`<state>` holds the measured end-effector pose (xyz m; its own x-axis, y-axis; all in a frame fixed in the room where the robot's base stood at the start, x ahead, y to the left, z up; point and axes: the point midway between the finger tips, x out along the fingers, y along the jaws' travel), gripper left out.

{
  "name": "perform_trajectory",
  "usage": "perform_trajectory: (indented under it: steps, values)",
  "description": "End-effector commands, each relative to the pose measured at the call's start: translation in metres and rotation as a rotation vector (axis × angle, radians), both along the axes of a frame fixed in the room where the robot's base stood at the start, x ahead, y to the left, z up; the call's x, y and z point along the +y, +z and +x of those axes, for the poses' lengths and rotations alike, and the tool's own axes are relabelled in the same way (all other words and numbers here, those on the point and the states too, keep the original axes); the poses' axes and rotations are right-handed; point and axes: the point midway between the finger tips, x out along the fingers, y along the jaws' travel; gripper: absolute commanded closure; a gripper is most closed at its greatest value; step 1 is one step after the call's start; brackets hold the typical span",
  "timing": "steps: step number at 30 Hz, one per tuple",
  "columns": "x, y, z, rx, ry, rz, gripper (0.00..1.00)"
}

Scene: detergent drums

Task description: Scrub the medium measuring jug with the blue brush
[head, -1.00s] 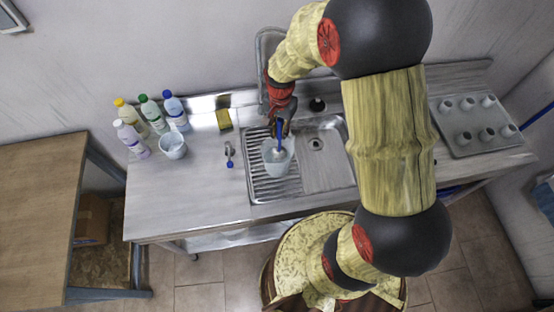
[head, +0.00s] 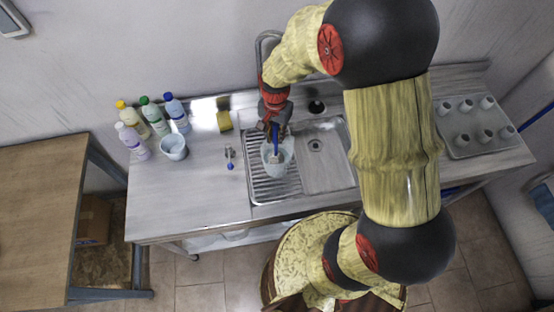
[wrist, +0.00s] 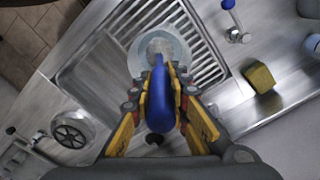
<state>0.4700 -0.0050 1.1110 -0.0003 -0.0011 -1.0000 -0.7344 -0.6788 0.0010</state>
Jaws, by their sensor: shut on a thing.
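My gripper (wrist: 160,100) is shut on the handle of the blue brush (wrist: 159,108). The brush points down, and its pale bristle head (wrist: 160,47) is inside the mouth of a translucent measuring jug (wrist: 140,58). In the head view the jug (head: 284,168) stands on the ribbed drainboard of the sink, with the blue handle (head: 276,138) rising from it to my gripper (head: 275,122). I cannot tell whether the bristles touch the jug's wall or bottom.
Another jug (head: 173,147) stands left, beside several capped bottles (head: 152,117). A yellow sponge (head: 224,121) and a small blue-ended item (head: 230,157) lie between them and the sink (head: 325,165). A tray (head: 452,143) with several white cups is at the right.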

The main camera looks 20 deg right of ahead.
Motion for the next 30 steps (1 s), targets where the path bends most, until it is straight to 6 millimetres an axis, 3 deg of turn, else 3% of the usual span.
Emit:
perform_trajectory:
  steps: [30]
  values:
    - [0.0, 0.077, 0.001, -0.001, 0.0, 0.0, 1.0]
